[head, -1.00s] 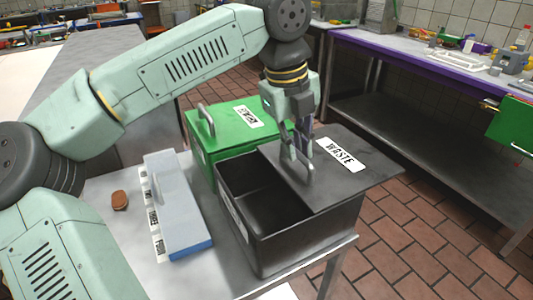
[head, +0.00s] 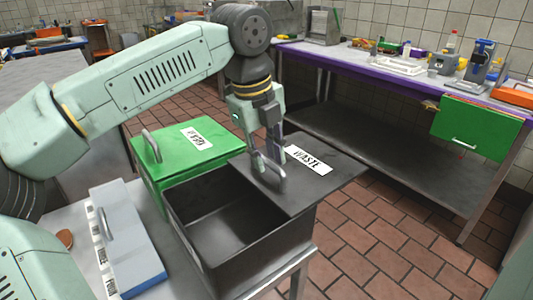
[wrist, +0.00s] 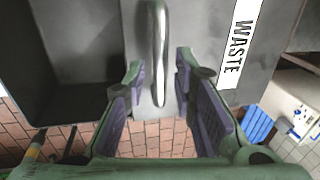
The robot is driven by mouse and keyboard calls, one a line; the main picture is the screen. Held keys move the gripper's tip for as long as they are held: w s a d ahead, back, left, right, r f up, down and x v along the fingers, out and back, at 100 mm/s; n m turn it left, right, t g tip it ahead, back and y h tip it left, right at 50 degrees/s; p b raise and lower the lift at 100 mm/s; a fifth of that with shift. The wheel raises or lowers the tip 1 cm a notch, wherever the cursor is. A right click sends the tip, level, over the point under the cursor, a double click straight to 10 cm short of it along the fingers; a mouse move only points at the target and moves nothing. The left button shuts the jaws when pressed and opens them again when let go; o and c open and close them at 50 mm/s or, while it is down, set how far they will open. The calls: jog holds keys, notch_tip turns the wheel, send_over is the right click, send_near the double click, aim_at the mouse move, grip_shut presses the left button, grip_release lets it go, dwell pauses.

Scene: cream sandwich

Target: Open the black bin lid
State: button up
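The black bin (head: 240,262) stands on a metal table, its left part open and its dark inside showing. Its black lid (head: 325,180), labelled WASTE, lies flat across the right part and overhangs the bin's right side. The lid's metal handle (head: 272,177) stands near its left edge; it also shows in the wrist view (wrist: 158,50). My gripper (head: 265,160) points down at the handle. In the wrist view my gripper's fingers (wrist: 157,88) are apart, one on each side of the handle, with gaps on both sides.
A green bin (head: 185,165) with its lid on stands behind and left of the black bin. A grey-blue box (head: 125,240) with a handle and a small brown item (head: 65,238) lie on the table at left. Tiled floor is free at the right; a purple-edged workbench (head: 390,70) stands beyond.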

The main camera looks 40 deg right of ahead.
jog(key=shift+o, duration=0.3)
notch_tip(320, 180, up, 12)
jog(key=a, duration=0.2)
jog(key=shift+a, duration=0.2)
jog(key=shift+s+f, duration=0.1)
jog(key=shift+f, duration=0.1)
dwell(0.4)
